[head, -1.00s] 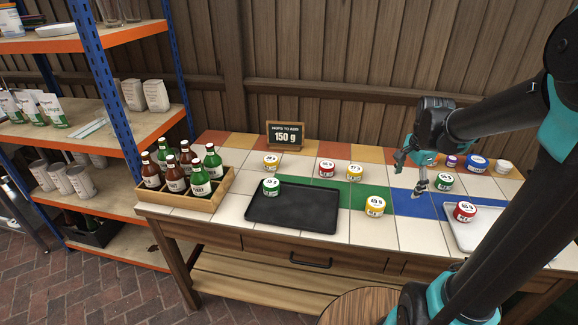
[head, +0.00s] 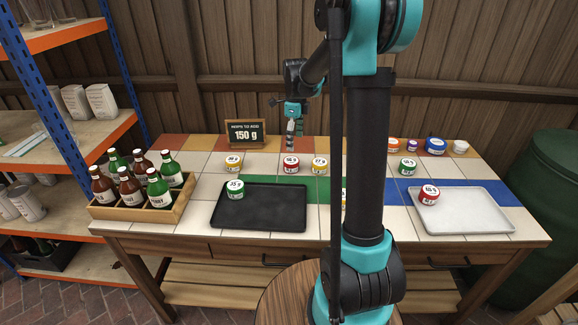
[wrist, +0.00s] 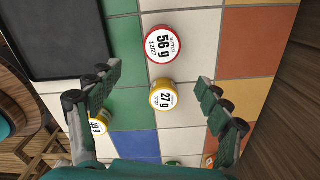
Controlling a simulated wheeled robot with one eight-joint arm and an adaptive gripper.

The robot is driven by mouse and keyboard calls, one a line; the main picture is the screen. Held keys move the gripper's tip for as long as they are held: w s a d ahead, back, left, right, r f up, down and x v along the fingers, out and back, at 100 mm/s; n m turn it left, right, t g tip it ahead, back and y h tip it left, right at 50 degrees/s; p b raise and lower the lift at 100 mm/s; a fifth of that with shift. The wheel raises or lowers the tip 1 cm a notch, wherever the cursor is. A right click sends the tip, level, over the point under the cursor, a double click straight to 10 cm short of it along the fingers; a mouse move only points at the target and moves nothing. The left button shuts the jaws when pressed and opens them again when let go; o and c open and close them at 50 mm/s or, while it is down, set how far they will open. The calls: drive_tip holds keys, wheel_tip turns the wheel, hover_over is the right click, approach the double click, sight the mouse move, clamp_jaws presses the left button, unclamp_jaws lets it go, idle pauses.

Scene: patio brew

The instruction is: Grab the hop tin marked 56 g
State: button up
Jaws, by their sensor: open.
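The hop tin marked 56 g (wrist: 164,44) is red with a white lid. It stands upright on the tiles near the top of the wrist view; in the head view it is the red tin (head: 291,166) behind the black tray. A yellow tin marked 27 g (wrist: 163,96) stands right beside it and also shows in the head view (head: 320,165). My gripper (wrist: 158,77) is open and empty, its fingers spread either side of the yellow tin's line. In the head view my gripper (head: 295,142) points down above the red tin's far side.
A black tray (head: 260,213) lies in front, with a green tin (head: 235,190) on its back-left corner. A white tray (head: 470,213) holds another red tin (head: 429,196). A bottle crate (head: 135,213) stands left, a 150 g sign (head: 245,134) behind. My arm hides the table's middle.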

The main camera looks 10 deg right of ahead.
sight(291, 160)
wheel_tip(291, 160, down, 6)
drive_tip(key=shift+f, duration=0.1)
drive_tip(key=f, duration=0.3)
drive_tip(key=a+f, duration=0.1)
drive_tip(key=shift+w+a+f, duration=0.1)
drive_tip(key=shift+w+f, duration=0.1)
drive_tip(key=shift+w, duration=0.2)
drive_tip(key=shift+f, duration=0.4)
drive_tip(key=c, duration=1.3)
drive_tip(key=shift+o, duration=0.2)
drive_tip(key=shift+r, duration=0.1)
